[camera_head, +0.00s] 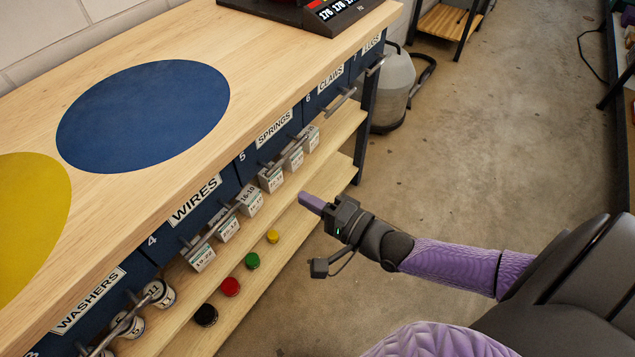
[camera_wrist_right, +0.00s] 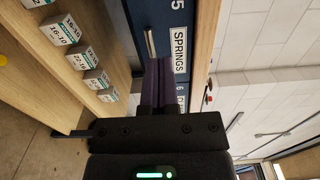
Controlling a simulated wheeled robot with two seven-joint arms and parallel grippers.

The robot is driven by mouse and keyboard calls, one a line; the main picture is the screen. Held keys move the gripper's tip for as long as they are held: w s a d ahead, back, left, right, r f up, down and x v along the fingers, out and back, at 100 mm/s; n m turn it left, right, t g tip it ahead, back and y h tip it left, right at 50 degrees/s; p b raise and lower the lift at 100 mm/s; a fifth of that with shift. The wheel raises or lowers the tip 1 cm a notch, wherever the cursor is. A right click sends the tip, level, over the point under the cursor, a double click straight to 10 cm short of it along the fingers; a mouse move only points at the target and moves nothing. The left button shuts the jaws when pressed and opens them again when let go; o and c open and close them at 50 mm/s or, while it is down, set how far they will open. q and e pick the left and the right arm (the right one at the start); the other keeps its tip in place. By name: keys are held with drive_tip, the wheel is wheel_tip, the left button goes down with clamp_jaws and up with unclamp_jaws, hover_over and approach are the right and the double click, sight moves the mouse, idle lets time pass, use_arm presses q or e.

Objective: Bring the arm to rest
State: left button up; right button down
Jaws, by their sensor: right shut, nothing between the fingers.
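My right gripper (camera_head: 313,202) is in front of the bench, beside its lower shelves, with its purple fingers shut and nothing held. In the right wrist view the shut fingers (camera_wrist_right: 158,78) point toward the drawer marked SPRINGS (camera_wrist_right: 180,45), near its bar handle. In the head view the gripper is apart from that drawer (camera_head: 262,146), to its lower right. My right arm (camera_head: 450,262) reaches in from the right. My left gripper does not show.
The wooden bench top (camera_head: 255,55) has a blue disc (camera_head: 145,115) and a yellow disc (camera_head: 25,215). Drawer handles stick out along its front. Small boxes (camera_head: 251,201) and coloured lids (camera_head: 231,286) stand on the shelves below. A grey container (camera_head: 392,92) stands beyond. The floor (camera_head: 480,150) at right is clear.

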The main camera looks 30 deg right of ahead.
drive_tip(key=s+d+f+n+g+h+p, duration=0.25)
drive_tip(key=s+f+n+g, duration=0.25)
drive_tip(key=s+f, duration=0.45)
drive_tip(key=s+d+f+n+g+h+p, duration=0.1)
drive_tip(key=s+d+f+n+g+h, duration=0.25)
drive_tip(key=s+f, duration=0.6)
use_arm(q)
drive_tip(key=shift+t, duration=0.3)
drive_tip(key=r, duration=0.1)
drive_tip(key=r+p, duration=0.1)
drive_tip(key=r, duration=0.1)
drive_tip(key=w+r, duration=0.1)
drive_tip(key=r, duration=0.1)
use_arm(e)
drive_tip(key=s+a+f+n+g+h, duration=0.1)
drive_tip(key=s+f+n+g, duration=0.2)
drive_tip(key=s, duration=0.7)
drive_tip(key=s+a+f+n+g, duration=0.2)
drive_tip(key=s+f+n+g, duration=0.1)
drive_tip(key=s, duration=0.7)
drive_tip(key=n+g, duration=0.1)
drive_tip(key=g, duration=0.1)
drive_tip(key=shift+a+f+n+g+h, duration=0.2)
drive_tip(key=shift+f+n+g+h, duration=0.15)
drive_tip(key=shift+h, duration=0.05)
drive_tip(key=shift+w, duration=0.1)
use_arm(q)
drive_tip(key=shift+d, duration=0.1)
